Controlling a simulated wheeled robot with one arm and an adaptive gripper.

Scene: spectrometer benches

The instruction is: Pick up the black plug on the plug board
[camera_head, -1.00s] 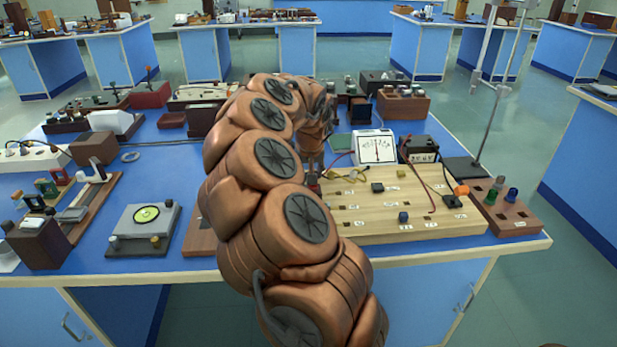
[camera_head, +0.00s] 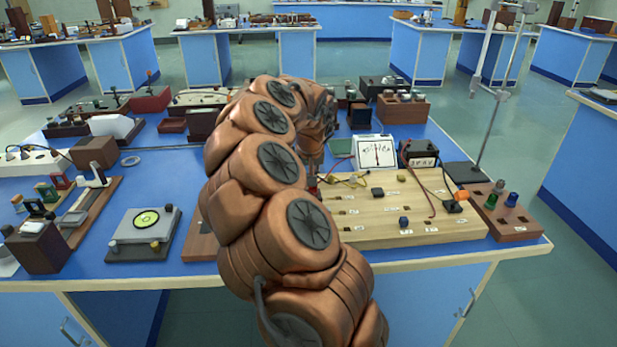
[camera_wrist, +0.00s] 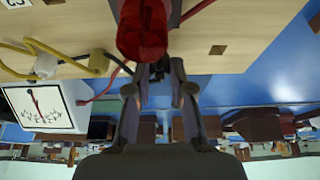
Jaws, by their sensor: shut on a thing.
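The light wooden plug board (camera_head: 365,232) lies at the front right of the blue bench. My gripper (camera_wrist: 159,72) is at the board's left side, its fingers closed on a small dark thing that looks like the black plug. Little of that thing shows between the fingertips. A red plug-like cylinder (camera_wrist: 143,32) stands right beside the fingertips in the wrist view. In the head view my arm hides most of the gripper. Other small blocks sit on the board: a black one (camera_head: 378,192), a blue one (camera_head: 403,221) and a yellow one (camera_head: 401,178).
A white meter (camera_head: 375,151) and a dark box with leads (camera_head: 418,153) stand behind the board. Yellow wires (camera_wrist: 50,50) run close to my gripper. A stand (camera_head: 490,120) rises at the right. A wooden strip with coloured knobs (camera_head: 510,226) lies beside the board.

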